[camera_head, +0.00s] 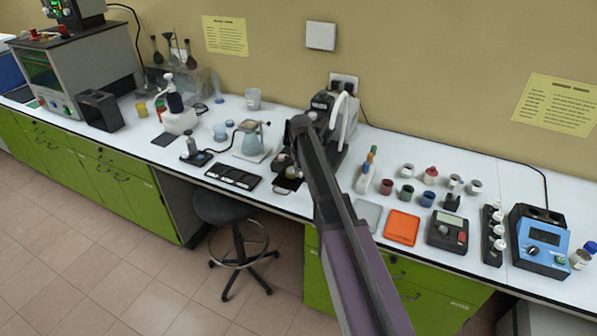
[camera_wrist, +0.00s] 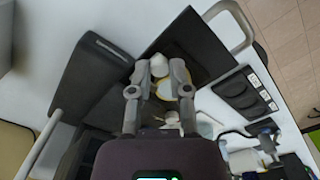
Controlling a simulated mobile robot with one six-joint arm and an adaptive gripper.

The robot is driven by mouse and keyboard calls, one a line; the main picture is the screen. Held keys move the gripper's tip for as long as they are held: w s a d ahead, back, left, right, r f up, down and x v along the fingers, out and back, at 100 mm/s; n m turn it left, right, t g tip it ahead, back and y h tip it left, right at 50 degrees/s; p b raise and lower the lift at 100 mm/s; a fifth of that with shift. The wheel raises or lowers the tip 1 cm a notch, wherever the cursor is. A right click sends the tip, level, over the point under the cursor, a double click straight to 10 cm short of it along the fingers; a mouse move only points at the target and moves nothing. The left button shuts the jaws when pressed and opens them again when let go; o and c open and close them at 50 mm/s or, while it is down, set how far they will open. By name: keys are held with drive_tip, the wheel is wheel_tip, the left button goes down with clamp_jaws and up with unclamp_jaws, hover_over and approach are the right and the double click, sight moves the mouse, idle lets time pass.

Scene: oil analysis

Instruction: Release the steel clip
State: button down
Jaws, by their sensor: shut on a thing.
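My gripper (camera_wrist: 160,72) is at the dark bench apparatus (camera_wrist: 190,42), its two grey fingers closed in on a small pale piece (camera_wrist: 158,66), which seems to be the steel clip; its shape is hard to make out. A round cream-coloured part with a pale rim (camera_wrist: 168,88) lies just below it, between the fingers. In the head view my arm runs up the middle and hides most of the gripper and the clip. The black apparatus (camera_head: 323,102) shows behind the arm there.
A tall dark grey block (camera_wrist: 92,78) stands close left of my gripper, and a curved grey handle (camera_wrist: 238,22) is at upper right. A black tray (camera_head: 233,176) and a glass flask (camera_head: 251,143) stand left of the apparatus. Coloured jars and an orange mat (camera_head: 402,227) are to the right.

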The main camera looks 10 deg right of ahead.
drive_tip(key=shift+a, duration=0.2)
drive_tip(key=shift+d, duration=0.2)
drive_tip(key=shift+d+n, duration=0.1)
drive_tip(key=shift+n, duration=0.2)
drive_tip(key=shift+d+n, duration=0.7)
drive_tip(key=shift+n, duration=1.55)
drive_tip(key=shift+d+n, duration=0.7)
drive_tip(key=shift+n, duration=1.5)
drive_tip(key=shift+d+n, duration=0.7)
drive_tip(key=shift+n, duration=1.55)
